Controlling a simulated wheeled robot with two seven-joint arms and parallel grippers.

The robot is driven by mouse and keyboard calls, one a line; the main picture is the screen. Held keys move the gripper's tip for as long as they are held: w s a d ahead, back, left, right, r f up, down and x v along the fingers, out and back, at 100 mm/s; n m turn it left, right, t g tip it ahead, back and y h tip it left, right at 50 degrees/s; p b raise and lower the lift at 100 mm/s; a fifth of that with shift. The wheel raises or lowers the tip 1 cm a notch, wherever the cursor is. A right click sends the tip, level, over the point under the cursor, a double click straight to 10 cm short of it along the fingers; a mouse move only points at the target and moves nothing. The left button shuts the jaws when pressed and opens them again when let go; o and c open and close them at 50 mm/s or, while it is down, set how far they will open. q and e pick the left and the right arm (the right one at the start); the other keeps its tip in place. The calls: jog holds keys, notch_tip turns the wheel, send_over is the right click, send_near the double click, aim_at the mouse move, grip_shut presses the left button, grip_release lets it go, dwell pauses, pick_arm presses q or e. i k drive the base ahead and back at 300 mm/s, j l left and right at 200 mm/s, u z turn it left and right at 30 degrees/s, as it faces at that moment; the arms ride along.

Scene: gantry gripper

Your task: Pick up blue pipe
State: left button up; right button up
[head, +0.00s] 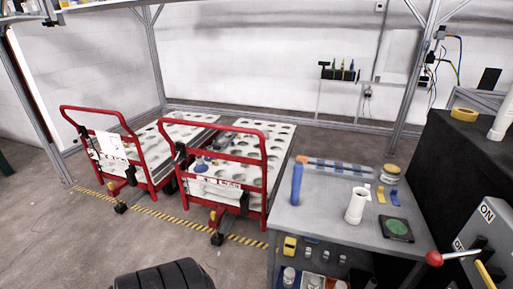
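The blue pipe (297,184) stands upright on the grey workbench (320,222), near its left edge. A small orange part shows at or just behind its top; I cannot tell whether it belongs to the pipe. A white pipe fitting (356,205) stands upright to its right, apart from it. Neither of my grippers shows in the head view.
The bench also holds a blue-grey strip (340,168), a yellow-lidded jar (390,174) and a dark green-topped square (397,228). Two red-handled carts (262,150) stand to the left. A grey "ON" box (487,222) with a red-knobbed lever is at right.

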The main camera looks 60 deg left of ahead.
aim_at(297, 174)
jog(key=u, duration=1.4)
